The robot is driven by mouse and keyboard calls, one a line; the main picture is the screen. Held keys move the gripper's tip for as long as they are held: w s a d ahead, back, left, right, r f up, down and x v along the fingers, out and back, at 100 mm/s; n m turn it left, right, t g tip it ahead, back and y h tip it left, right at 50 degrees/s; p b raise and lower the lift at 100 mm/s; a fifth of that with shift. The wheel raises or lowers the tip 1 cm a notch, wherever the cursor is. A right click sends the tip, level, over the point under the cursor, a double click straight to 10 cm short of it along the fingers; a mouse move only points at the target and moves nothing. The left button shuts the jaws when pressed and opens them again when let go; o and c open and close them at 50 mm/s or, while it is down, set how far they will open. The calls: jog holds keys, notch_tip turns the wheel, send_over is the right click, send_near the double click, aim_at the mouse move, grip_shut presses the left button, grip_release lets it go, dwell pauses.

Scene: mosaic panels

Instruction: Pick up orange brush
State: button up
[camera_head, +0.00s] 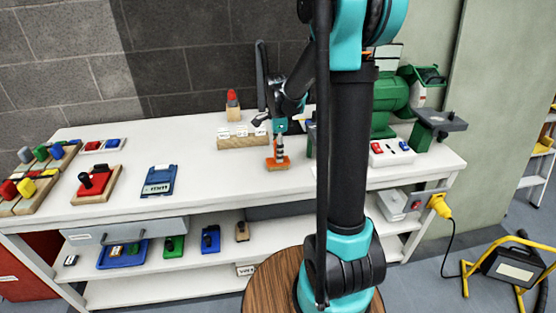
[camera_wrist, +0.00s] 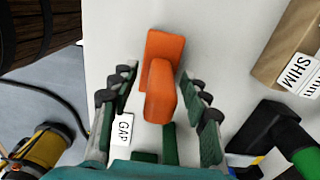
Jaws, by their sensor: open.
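The orange brush (camera_wrist: 165,60) stands on the white workbench top (camera_wrist: 110,30), seen from above in the wrist view. It shows as a flat orange part with a raised, rounded orange part. My gripper (camera_wrist: 158,76) is open, with one finger on each side of the raised part and light gaps between. In the head view the brush (camera_head: 278,164) is at the middle of the bench, directly below my gripper (camera_head: 280,146). The gripper partly hides its upper part there.
A wooden block with white labels (camera_head: 243,141) stands just behind and left of the brush. A blue device (camera_head: 159,181) lies further left. A green machine (camera_head: 392,98) stands at the right. A "GAP" label (camera_wrist: 123,130) lies near the left finger. Bench space left of the brush is clear.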

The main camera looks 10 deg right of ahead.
jog(key=shift+c, duration=0.5)
grip_shut()
jog(key=shift+r, duration=0.1)
notch_tip(320, 180, up, 20)
dwell(0.5)
